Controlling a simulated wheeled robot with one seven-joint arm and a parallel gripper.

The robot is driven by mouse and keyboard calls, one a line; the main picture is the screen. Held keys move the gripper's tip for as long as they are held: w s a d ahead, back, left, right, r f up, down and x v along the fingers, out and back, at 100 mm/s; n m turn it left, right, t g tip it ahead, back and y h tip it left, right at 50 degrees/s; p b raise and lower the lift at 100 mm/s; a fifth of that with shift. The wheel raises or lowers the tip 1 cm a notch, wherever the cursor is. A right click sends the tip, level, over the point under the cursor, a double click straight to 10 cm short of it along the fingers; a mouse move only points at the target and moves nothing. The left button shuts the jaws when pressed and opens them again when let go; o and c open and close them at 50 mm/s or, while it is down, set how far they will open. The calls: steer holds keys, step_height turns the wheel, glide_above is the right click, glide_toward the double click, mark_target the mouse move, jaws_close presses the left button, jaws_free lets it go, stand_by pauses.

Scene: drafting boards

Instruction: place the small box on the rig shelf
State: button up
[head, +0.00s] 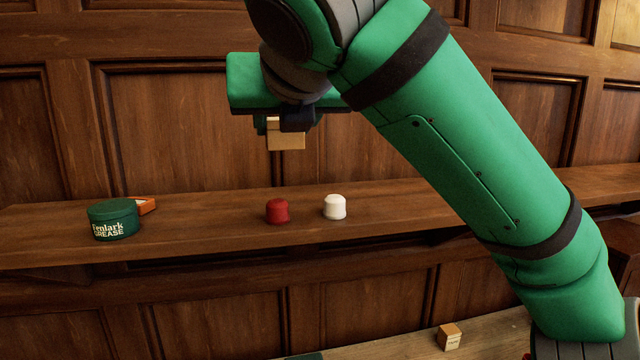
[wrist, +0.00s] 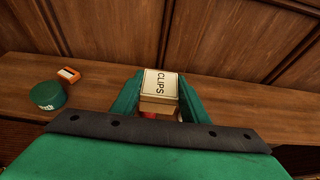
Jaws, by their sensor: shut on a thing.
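The small box (head: 286,136) is tan with a pale top, held in the air above the wooden shelf (head: 205,210) in the head view. In the wrist view the box (wrist: 159,86) shows a label reading CLIPS. My gripper (head: 285,122) is shut on it, with one green finger on each side in the wrist view (wrist: 158,100). The box is above and apart from the shelf. The wrist view hides the lower part of the box's surroundings.
On the shelf are a green grease tin (head: 114,220), an orange-and-white box (head: 145,205), a red knob-shaped piece (head: 277,211) and a white one (head: 335,206). Another small tan box (head: 449,336) sits on a lower surface. Wood panelling stands behind the shelf.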

steer(key=w+a+f, duration=0.4)
steer(key=a, duration=0.3)
glide_above(232, 212)
steer(key=s+d, duration=0.1)
step_height(232, 212, down, 4)
steer(key=shift+f, duration=0.2)
steer(key=shift+w+a+f, duration=0.35)
steer(key=shift+f, duration=0.2)
steer(key=shift+w+a+f, duration=0.1)
steer(key=shift+a+f, duration=0.05)
steer(key=shift+f, duration=1.65)
steer(key=shift+f, duration=0.15)
steer(key=o, duration=1.1)
